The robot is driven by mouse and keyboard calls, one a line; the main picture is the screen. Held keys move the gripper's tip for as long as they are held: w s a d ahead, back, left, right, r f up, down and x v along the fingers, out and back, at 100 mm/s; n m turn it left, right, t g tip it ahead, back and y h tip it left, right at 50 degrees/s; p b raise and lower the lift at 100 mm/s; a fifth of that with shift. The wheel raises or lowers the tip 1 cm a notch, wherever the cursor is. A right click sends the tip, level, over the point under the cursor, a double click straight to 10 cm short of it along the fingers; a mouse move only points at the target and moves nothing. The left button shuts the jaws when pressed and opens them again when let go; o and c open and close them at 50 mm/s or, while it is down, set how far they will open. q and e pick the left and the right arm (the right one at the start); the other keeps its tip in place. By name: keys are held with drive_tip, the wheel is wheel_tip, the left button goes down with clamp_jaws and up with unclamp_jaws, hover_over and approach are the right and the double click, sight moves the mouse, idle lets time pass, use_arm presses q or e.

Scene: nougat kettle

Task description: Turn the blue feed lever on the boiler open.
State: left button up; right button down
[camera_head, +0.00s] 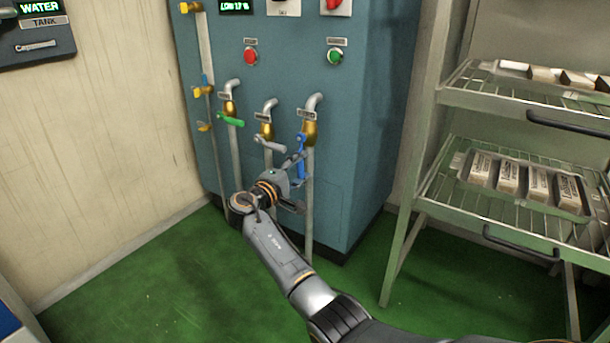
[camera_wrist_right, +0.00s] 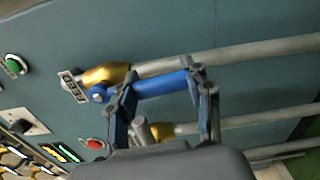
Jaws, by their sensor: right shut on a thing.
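The boiler (camera_head: 285,80) is a teal cabinet with several valves on its front. The blue feed lever (camera_head: 301,146) is on the rightmost brass valve (camera_head: 309,132) and hangs down along its pipe. In the right wrist view the blue lever (camera_wrist_right: 165,85) runs along the pipe beside the FEED label (camera_wrist_right: 73,87). My right gripper (camera_head: 297,160) is at the lever, shut on it, with a finger on each side in the wrist view (camera_wrist_right: 165,95). The fingers partly hide the lever's end. My left gripper is not in view.
A green lever (camera_head: 231,121) and a grey lever (camera_head: 270,142) sit on the valves to the left. Red (camera_head: 250,57) and green (camera_head: 334,56) buttons are above. A wire rack (camera_head: 440,190) with trays stands at the right. Green floor is open in front.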

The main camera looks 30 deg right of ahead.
drive_tip(key=shift+w+a+f+m+b, duration=0.15)
drive_tip(key=shift+w+m+b, duration=0.2)
drive_tip(key=shift+m, duration=0.25)
drive_tip(key=c, duration=0.6)
unclamp_jaws()
drive_tip(key=shift+o, duration=0.2)
drive_tip(key=shift+w, duration=0.1)
drive_tip(key=shift+a, duration=0.1)
drive_tip(key=v, duration=1.2)
